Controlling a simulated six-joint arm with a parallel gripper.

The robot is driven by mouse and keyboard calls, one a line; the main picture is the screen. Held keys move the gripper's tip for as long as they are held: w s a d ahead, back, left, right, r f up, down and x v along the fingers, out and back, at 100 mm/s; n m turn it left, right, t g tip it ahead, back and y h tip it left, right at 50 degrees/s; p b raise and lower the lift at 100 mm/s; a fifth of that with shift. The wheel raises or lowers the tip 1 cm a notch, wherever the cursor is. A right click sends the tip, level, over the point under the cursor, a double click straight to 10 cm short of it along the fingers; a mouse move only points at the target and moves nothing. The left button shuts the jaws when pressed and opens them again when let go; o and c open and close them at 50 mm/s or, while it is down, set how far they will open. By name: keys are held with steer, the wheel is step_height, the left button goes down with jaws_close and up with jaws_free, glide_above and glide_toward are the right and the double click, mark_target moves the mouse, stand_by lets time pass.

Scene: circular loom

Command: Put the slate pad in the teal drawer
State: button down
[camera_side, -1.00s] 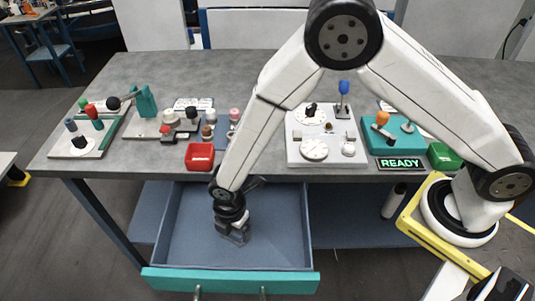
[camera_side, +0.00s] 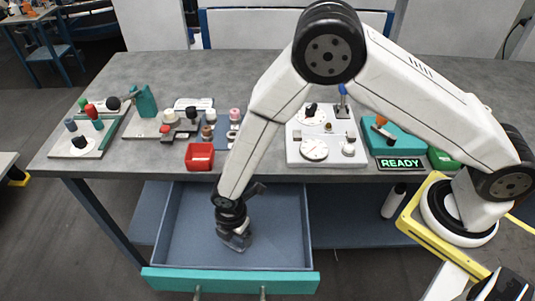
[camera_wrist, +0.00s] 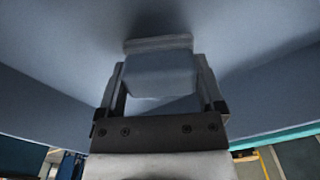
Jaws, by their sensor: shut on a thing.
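The teal drawer (camera_side: 230,281) is pulled open below the table. Its blue-grey tray lies open from above. My gripper (camera_side: 236,242) is down inside the drawer, near the middle of the tray. In the wrist view, the slate pad (camera_wrist: 160,74) is a small blue-grey block between my two fingers, which are shut on it. The drawer floor is close beyond it; I cannot tell whether the pad touches it. In the side view the pad is hard to tell from the gripper.
A red bin (camera_side: 200,156) stands at the table's front edge above the drawer. A white panel with dials (camera_side: 322,150), a teal box (camera_side: 392,136) and a READY sign (camera_side: 400,163) stand to the right. Drawer walls surround my gripper, with bare floor on both sides.

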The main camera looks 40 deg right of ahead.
steer(key=shift+f, duration=0.45)
jaws_free()
steer(key=shift+r, duration=3.9)
